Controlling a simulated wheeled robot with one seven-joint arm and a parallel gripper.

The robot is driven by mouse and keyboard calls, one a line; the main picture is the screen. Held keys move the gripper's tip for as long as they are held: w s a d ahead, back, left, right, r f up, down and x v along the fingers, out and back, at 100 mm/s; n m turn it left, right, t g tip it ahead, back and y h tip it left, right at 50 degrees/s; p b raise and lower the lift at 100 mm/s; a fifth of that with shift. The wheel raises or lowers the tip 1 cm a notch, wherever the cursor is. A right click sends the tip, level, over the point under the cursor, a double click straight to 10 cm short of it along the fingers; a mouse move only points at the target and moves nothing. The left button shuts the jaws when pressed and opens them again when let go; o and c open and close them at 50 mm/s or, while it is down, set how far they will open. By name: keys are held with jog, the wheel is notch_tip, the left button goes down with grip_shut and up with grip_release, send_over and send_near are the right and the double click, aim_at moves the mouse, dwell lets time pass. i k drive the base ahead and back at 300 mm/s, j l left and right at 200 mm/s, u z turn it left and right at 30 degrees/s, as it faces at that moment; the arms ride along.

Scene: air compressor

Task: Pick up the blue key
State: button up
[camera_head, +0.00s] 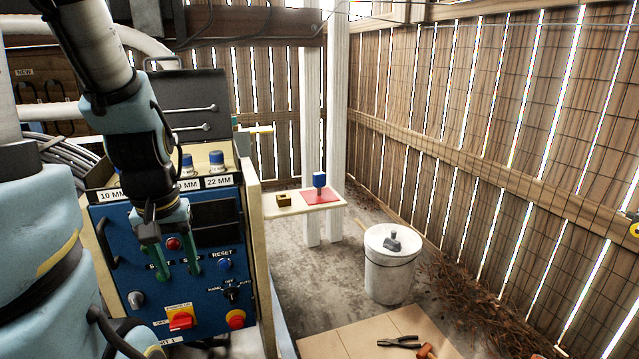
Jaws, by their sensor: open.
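The blue key (319,180) appears as a small blue block-like head on a darker stem. It stands upright on a red pad (332,197), on a small pale shelf (300,208) right of the panel. My gripper (173,265) hangs at the left, pointing down in front of the blue control panel (212,297). Its two green fingers are apart with nothing between them. It is well to the left of the key and apart from it. My arm covers part of the panel.
A brass-coloured block (284,200) sits on the shelf left of the red pad. A white bucket (390,274) with a grey object (393,242) on its lid stands to the right. Pliers (399,342) lie on a board in front. Floor between panel and bucket is clear.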

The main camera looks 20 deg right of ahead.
aim_at(318, 178)
jog(key=i+l+u, duration=0.2)
jog(key=l, duration=0.3)
jog(key=l+u, duration=0.2)
jog(key=l, duration=0.25)
jog(key=i+l+u, duration=0.2)
jog(key=l, duration=0.3)
jog(key=k, duration=0.1)
